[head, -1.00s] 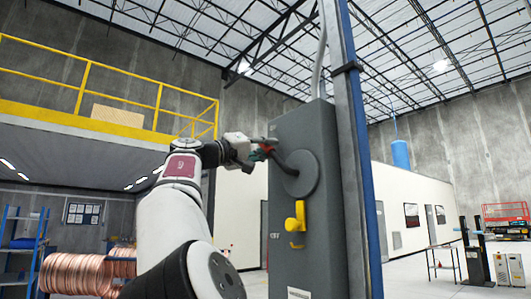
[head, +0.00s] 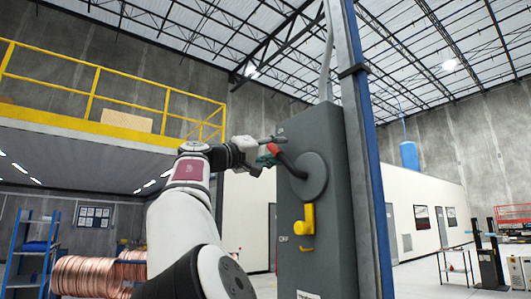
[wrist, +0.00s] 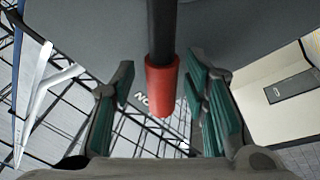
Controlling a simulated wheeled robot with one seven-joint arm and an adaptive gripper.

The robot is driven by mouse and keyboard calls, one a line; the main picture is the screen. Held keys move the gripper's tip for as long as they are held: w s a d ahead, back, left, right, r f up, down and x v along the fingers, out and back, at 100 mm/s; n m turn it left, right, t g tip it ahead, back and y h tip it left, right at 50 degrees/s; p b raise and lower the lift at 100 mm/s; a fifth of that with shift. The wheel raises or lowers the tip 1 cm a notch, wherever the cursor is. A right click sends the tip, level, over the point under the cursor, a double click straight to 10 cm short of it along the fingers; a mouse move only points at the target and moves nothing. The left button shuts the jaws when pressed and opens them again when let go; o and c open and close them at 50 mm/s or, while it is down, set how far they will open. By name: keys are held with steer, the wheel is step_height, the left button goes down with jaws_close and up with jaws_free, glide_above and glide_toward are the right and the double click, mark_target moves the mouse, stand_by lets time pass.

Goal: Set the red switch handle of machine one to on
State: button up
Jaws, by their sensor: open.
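The grey switch box (head: 320,265) stands upright in the head view, with a round disc (head: 313,180) on its side. A dark lever with a red end (head: 273,150) sticks out of the disc, slanting up and left. In the wrist view the red handle end (wrist: 162,88) lies between my fingers, with a gap visible on each side. My gripper (head: 267,152) is open around or just beside the red end; it also shows in the wrist view (wrist: 158,110) with green finger pads. Lettering reading ON, seen upside down, shows behind the red end in the wrist view.
A yellow handle (head: 304,222) is on the box below the disc. A blue-edged post (head: 368,170) stands right behind the box. Copper tube coils (head: 90,275) lie at lower left. A yellow railing (head: 95,95) runs above on the left.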

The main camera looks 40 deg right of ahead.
steer(key=v, duration=1.1)
steer(key=shift+a, duration=0.35)
steer(key=shift+f, duration=0.1)
